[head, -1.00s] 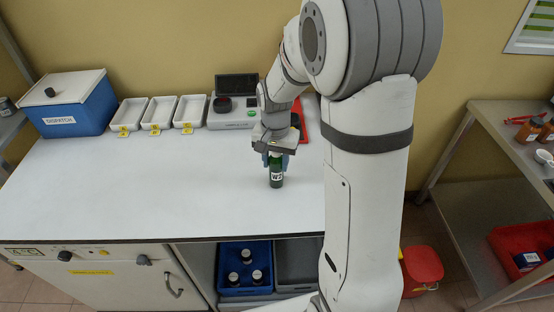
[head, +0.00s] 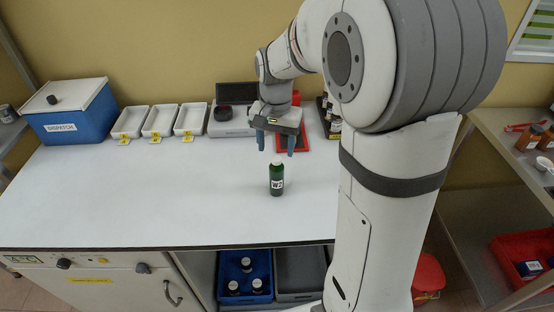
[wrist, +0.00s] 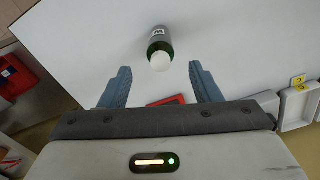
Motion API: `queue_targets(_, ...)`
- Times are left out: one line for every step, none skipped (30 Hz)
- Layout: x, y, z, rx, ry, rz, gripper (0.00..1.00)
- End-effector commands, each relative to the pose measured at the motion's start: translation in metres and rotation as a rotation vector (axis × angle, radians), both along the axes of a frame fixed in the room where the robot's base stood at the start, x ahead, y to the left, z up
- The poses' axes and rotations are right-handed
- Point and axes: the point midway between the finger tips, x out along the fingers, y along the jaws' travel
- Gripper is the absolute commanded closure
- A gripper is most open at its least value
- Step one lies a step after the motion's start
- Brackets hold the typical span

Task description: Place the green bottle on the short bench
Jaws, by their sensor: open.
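Which bench counts as the short one is not labelled in these frames.
A blue DISPATCH box (head: 70,112) and white trays (head: 158,121) stand at the back left. A device (head: 230,118) and a red tray (head: 293,138) are behind my gripper. Dark bottles (head: 330,116) stand near my arm. A blue crate (head: 244,278) is below. A metal shelf (head: 490,125) stands right.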

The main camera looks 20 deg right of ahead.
Motion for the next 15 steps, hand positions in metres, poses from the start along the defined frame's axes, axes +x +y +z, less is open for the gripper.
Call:
queue_targets(0.000,0.000,0.010,0.000,-0.004,0.000,0.43)
queue_targets(0.001,0.000,0.014,-0.001,-0.003,0.000,0.43)
queue_targets(0.001,0.000,0.019,0.000,-0.002,0.000,0.43)
queue_targets(0.001,0.000,0.023,0.000,-0.002,0.000,0.43)
queue_targets(0.000,0.000,0.026,0.000,-0.002,0.000,0.43)
queue_targets(0.000,0.000,0.029,0.000,-0.001,-0.001,0.43)
queue_targets(0.000,0.000,0.031,0.000,-0.002,0.000,0.43)
queue_targets(-0.001,0.000,0.033,0.000,-0.002,0.003,0.43)
queue_targets(-0.004,-0.001,0.036,0.000,-0.006,0.010,0.43)
queue_targets(-0.008,-0.001,0.038,-0.001,-0.011,0.019,0.43)
queue_targets(-0.013,-0.001,0.040,0.000,-0.018,0.030,0.43)
queue_targets(-0.021,-0.001,0.043,-0.001,-0.030,0.053,0.43)
queue_targets(-0.030,-0.002,0.045,-0.001,-0.040,0.072,0.43)
queue_targets(-0.039,-0.002,0.048,-0.003,-0.053,0.097,0.43)
queue_targets(-0.052,-0.002,0.050,-0.005,-0.072,0.133,0.43)
